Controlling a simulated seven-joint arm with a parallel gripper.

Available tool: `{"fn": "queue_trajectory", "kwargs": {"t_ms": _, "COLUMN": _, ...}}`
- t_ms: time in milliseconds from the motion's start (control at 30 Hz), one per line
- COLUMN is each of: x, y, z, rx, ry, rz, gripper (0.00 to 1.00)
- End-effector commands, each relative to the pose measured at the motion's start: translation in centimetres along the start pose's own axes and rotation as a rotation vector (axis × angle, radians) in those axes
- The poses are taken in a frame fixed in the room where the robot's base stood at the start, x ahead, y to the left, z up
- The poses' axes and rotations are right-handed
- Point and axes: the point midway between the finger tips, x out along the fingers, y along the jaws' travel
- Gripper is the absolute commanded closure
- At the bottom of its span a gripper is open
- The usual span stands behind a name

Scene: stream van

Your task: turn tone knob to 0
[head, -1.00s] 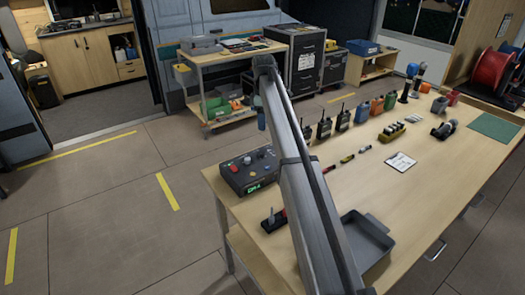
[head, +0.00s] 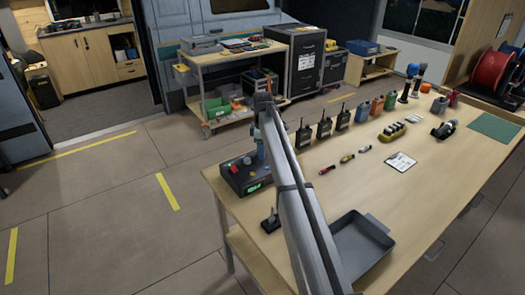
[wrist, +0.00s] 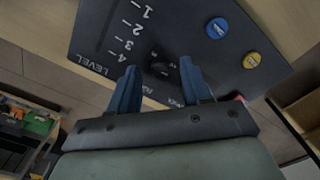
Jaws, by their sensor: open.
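The control box (head: 236,180) stands at the near left corner of the table, with buttons and a lit green display on it. My gripper (head: 260,157) is at the box's far right side, partly hidden by my arm. In the wrist view, my gripper (wrist: 159,68) is open, with its two blue fingers on either side of a dark round knob (wrist: 161,69). Contact with the knob cannot be told. Small lettering near the knob is partly hidden and unreadable, so its name and setting are unclear. A LEVEL scale (wrist: 118,45) with numbers lies to its left.
On the panel, a blue button (wrist: 217,28) and a yellow button (wrist: 251,60) lie right of the knob. Several radios (head: 324,128) stand along the table's far edge. A grey tray (head: 358,245) lies near the front. My arm crosses above the table (head: 430,170).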

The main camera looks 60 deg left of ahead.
Motion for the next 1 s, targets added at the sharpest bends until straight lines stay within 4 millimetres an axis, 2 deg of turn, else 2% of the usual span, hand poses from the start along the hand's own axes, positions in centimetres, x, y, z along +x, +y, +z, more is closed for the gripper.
{"fn": "queue_trajectory", "kwargs": {"t_ms": 133, "x": 0.63, "y": 0.01, "z": 0.0, "rx": 0.0, "ry": 0.0, "rz": 0.001, "gripper": 0.52}}
{"fn": "queue_trajectory", "kwargs": {"t_ms": 433, "x": 0.73, "y": 0.01, "z": 0.0, "rx": 0.0, "ry": 0.0, "rz": 0.001, "gripper": 0.53}}
{"fn": "queue_trajectory", "kwargs": {"t_ms": 900, "x": 0.72, "y": 0.01, "z": 0.0, "rx": 0.0, "ry": 0.0, "rz": 0.0, "gripper": 0.98}}
{"fn": "queue_trajectory", "kwargs": {"t_ms": 1000, "x": 0.72, "y": 0.01, "z": 0.0, "rx": 0.0, "ry": 0.0, "rz": 0.0, "gripper": 1.0}}
